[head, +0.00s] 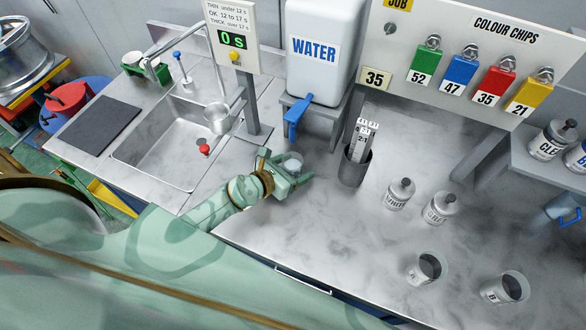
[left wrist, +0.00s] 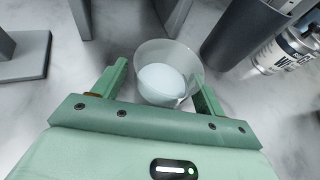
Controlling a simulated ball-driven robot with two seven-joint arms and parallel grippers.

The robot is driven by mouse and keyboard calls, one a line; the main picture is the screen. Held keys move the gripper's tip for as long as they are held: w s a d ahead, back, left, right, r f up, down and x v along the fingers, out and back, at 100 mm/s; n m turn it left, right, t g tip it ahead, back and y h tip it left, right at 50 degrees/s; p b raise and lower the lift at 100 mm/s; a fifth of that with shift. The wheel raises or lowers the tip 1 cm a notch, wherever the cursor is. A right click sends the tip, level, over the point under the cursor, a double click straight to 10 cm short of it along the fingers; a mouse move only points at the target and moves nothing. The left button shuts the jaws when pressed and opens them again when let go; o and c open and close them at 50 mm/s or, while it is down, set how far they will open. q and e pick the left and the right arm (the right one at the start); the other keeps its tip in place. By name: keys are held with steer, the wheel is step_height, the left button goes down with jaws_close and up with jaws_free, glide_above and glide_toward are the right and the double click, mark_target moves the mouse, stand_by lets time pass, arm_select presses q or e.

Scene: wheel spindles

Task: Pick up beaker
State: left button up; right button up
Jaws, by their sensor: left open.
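A small clear beaker (head: 293,161) with pale contents stands on the grey marbled worktop, below the white water tank. It also shows in the left wrist view (left wrist: 188,56), upright, between my fingers. My left gripper (head: 286,170) is open around the beaker, one finger on each side. In the left wrist view the right finger is close to the beaker's wall; I cannot tell whether it touches. My right gripper is not in view.
A dark cup (head: 354,169) holding labelled strips stands right of the beaker. The water tank (head: 322,50) with its blue tap (head: 295,118) is behind. Two bottles (head: 399,193) and two lettered cups (head: 428,267) stand right. A sink (head: 172,145) is left. The front middle worktop is clear.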

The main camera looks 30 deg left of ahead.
mark_target(299, 157)
arm_select(q)
steer(key=c, duration=1.2)
steer(key=shift+r, duration=0.1)
step_height(299, 157, up, 4)
steer(key=p, duration=0.3)
steer(key=shift+p, duration=0.35)
steer(key=d+r+p+v, duration=0.2)
steer(key=p+v, duration=0.3)
steer(key=v, duration=1.1)
steer(key=shift+r, duration=0.45)
